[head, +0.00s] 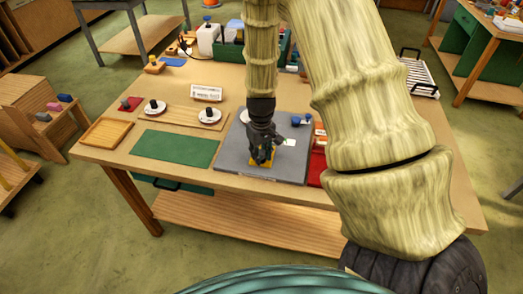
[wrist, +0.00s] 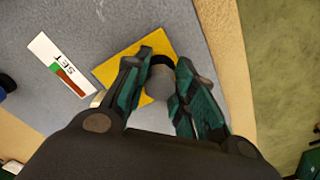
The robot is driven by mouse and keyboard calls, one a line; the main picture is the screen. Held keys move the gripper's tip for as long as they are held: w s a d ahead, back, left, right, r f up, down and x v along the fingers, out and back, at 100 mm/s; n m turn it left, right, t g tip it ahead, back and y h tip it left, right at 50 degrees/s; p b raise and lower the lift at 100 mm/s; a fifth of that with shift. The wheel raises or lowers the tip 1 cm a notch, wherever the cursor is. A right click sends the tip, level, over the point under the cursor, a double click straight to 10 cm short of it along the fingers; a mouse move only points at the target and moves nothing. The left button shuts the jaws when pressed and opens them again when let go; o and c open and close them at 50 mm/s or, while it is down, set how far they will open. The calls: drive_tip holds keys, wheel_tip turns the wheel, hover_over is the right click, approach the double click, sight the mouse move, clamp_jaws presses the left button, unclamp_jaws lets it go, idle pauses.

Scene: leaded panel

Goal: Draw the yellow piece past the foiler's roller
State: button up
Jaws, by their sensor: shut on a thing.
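The yellow piece (wrist: 122,66) lies on the grey mat (wrist: 110,20) near its edge. It also shows low on the mat in the head view (head: 262,161), partly hidden by my gripper (head: 263,153). In the wrist view my gripper (wrist: 165,65) is shut on a short grey and black knob (wrist: 160,82) that appears to stand on the yellow piece. The fingers hide part of the piece. A blue part (head: 301,120) sits at the mat's right back. I cannot tell which thing is the foiler's roller.
A SET card (wrist: 57,65) with a red and green strip lies left of the piece in the wrist view. A green mat (head: 175,149), two white discs with black knobs (head: 154,107) and a wooden tray (head: 106,132) are to the left. A red thing (head: 317,167) is right.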

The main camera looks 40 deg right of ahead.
drive_tip(key=shift+s+a, duration=0.6)
drive_tip(key=shift+a, duration=0.05)
drive_tip(key=shift+s+a+r+p, duration=0.4)
drive_tip(key=shift+r+p, duration=0.25)
drive_tip(key=shift+r, duration=0.2)
drive_tip(key=shift+s+a+r+p, duration=0.25)
drive_tip(key=shift+a+r+p, duration=0.15)
drive_tip(key=shift+r+p, duration=0.35)
drive_tip(key=shift+s+a+r+p, duration=0.4)
drive_tip(key=shift+r+p, duration=0.2)
drive_tip(key=shift+r, duration=0.3)
drive_tip(key=shift+w, duration=0.1)
